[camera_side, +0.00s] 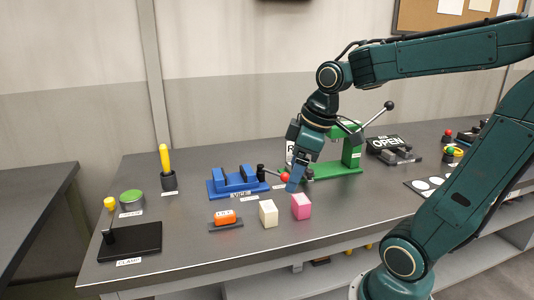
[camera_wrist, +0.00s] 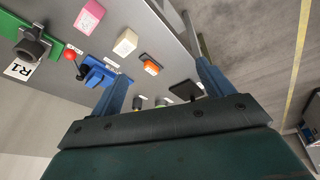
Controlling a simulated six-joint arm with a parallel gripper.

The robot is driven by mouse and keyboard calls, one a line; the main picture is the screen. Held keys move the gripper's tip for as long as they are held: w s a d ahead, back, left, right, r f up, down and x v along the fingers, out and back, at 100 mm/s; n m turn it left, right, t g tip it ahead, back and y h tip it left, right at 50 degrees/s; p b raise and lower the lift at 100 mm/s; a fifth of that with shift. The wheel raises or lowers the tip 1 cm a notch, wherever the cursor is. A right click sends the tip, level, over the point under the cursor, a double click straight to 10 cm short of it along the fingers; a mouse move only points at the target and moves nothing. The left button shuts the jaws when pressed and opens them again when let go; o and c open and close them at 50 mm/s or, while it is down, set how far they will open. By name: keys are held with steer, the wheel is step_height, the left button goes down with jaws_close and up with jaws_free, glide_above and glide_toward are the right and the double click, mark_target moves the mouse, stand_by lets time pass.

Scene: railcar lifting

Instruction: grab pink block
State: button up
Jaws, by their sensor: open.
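The pink block (camera_side: 301,206) stands upright on the grey table near its front edge, just right of a cream block (camera_side: 268,213). In the wrist view the pink block (camera_wrist: 89,17) is at the top left, with the cream block (camera_wrist: 125,42) to its right. My gripper (camera_side: 292,185) is above the table, behind and slightly left of the pink block and apart from it. In the wrist view its two fingers (camera_wrist: 160,88) are spread wide with nothing between them close up.
A black clamp base (camera_side: 130,242) is at far left. The table front edge is bare.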

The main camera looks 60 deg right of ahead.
steer(key=w+d+f+n+y, duration=0.1)
steer(key=d+f, duration=0.1)
steer(key=d, duration=0.3)
steer(key=w+d+f+n, duration=0.2)
steer(key=d, duration=0.3)
steer(key=n+y, duration=0.2)
glide_toward(302, 199)
steer(key=x, duration=0.6)
steer(key=shift+d+f, duration=0.1)
steer(key=shift+f, duration=0.3)
steer(key=shift+w+f, duration=0.1)
steer(key=shift+f, duration=0.05)
steer(key=shift+x, duration=2.6)
steer(key=shift+w, duration=0.1)
